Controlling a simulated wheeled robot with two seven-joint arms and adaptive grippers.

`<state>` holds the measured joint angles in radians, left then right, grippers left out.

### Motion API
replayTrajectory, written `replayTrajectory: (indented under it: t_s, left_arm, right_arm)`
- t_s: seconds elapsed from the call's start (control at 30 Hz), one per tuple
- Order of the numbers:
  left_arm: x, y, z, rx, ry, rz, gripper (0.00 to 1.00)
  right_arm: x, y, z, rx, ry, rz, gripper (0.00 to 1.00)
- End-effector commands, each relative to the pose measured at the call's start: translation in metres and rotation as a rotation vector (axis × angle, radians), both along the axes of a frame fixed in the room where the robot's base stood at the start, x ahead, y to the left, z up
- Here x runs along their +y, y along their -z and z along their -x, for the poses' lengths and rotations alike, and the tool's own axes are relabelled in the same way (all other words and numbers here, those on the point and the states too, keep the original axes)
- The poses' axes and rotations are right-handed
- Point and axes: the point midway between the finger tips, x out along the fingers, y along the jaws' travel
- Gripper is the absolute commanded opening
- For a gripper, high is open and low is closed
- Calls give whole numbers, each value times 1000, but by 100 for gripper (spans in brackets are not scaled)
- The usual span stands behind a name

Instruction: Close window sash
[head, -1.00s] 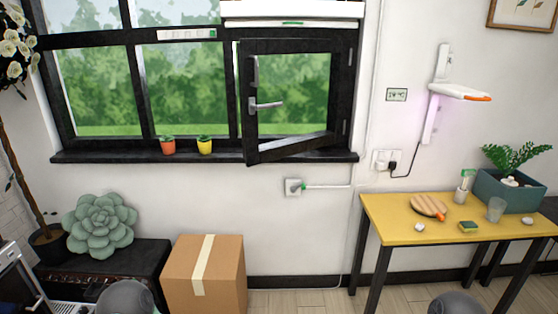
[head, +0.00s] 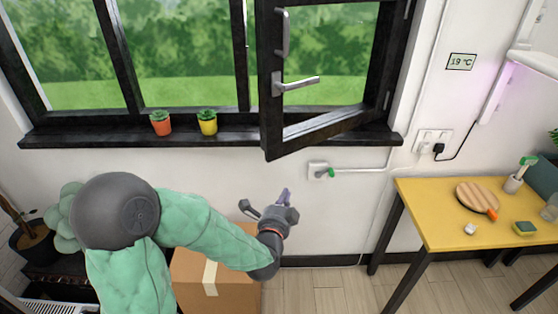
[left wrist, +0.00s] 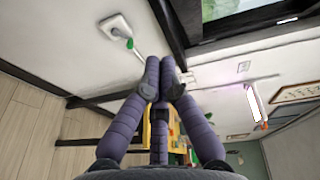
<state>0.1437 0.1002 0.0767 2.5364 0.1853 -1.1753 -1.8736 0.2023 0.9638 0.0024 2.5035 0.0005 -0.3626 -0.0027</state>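The black-framed window sash (head: 272,88) stands ajar, swung into the room, with its hinge side at the right and its free edge at the left. Its grey lever handle (head: 296,84) points right on the free-edge side. My left gripper (head: 286,194) is below the sash and the sill, apart from both, in front of the white wall. In the left wrist view its purple fingers (left wrist: 161,66) come together at the tips with nothing seen between them. A corner of dark window frame (left wrist: 240,40) shows there at upper right. My right gripper is not in view.
An orange pot (head: 161,126) and a yellow pot (head: 208,126) stand on the sill (head: 100,139), left of the sash. A wall socket (head: 318,171) is near my gripper. A cardboard box (head: 240,282) is below my arm. A yellow table (head: 430,220) stands at right.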

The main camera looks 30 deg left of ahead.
Motion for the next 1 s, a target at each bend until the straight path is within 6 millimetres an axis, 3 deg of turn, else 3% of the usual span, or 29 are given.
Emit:
replayTrajectory:
  t_s: [0.07, 0.2, 0.37, 0.8, 1.0]
  left_arm:
    - [7, -21, 4, -28, -20, -72, 0]
    - [13, -33, 4, -44, -36, -128, 0]
    - [19, -33, -13, -45, -38, -131, 0]
    - [46, -32, -89, -44, -37, -129, 0]
    - [71, -32, -99, -44, -39, -129, 0]
  right_arm:
    - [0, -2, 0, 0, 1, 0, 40]
    - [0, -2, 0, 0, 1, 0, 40]
    - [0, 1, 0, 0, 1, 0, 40]
    - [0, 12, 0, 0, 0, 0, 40]
    - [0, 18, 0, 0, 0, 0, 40]
